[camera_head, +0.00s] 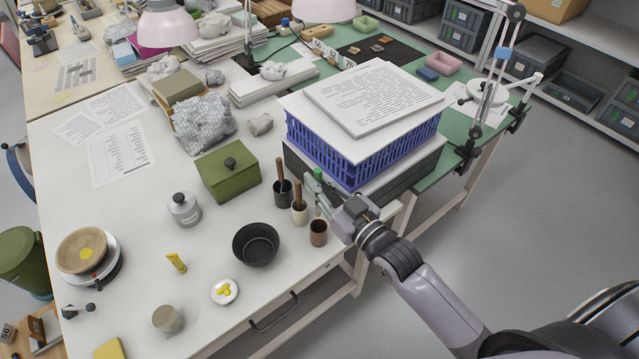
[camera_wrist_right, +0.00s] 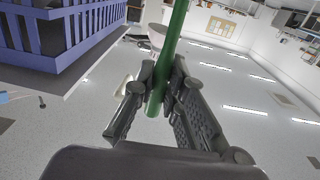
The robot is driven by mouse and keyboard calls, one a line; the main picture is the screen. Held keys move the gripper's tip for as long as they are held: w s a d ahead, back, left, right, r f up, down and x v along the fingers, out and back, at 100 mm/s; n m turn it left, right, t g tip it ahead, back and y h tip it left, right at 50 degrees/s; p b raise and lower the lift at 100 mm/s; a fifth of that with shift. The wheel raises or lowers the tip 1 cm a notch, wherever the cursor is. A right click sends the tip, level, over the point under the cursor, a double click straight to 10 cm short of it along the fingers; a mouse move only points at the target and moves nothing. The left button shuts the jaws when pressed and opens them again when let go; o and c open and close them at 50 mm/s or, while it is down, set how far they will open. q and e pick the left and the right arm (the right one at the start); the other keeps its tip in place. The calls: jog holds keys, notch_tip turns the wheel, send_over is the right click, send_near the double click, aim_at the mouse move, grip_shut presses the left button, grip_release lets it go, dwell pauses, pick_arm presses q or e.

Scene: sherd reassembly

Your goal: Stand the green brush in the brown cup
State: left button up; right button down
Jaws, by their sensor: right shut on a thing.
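The green brush (camera_wrist_right: 172,45) is clamped between the fingers of my right gripper (camera_wrist_right: 160,95) in the right wrist view. In the head view my right gripper (camera_head: 322,191) is at the front left corner of the blue crate. The cup stands upright near the table's front edge. I cannot tell whether the brush's lower end is inside the cup. My left gripper is not in view.
A black bowl (camera_head: 256,246) is farther left. The blue crate (camera_head: 350,160) with papers on top stands close behind my gripper.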

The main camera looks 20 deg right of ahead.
notch_tip(320, 180, down, 2)
jog(key=shift+f+b, duration=0.25)
jog(key=shift+b, duration=0.8)
jog(key=shift+f+b, duration=0.55)
pick_arm(q)
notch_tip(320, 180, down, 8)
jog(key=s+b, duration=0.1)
jog(key=b, duration=0.3)
pick_arm(e)
jog(key=shift+f, duration=3.25)
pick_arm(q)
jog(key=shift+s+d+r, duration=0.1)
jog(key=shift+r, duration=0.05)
pick_arm(e)
jog(key=c, duration=1.6)
grip_release()
jog(key=shift+o, duration=0.2)
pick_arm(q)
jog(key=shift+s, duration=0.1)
pick_arm(e)
jog(key=shift+s, duration=0.15)
send_near(319, 213)
jog(key=shift+v, duration=0.95)
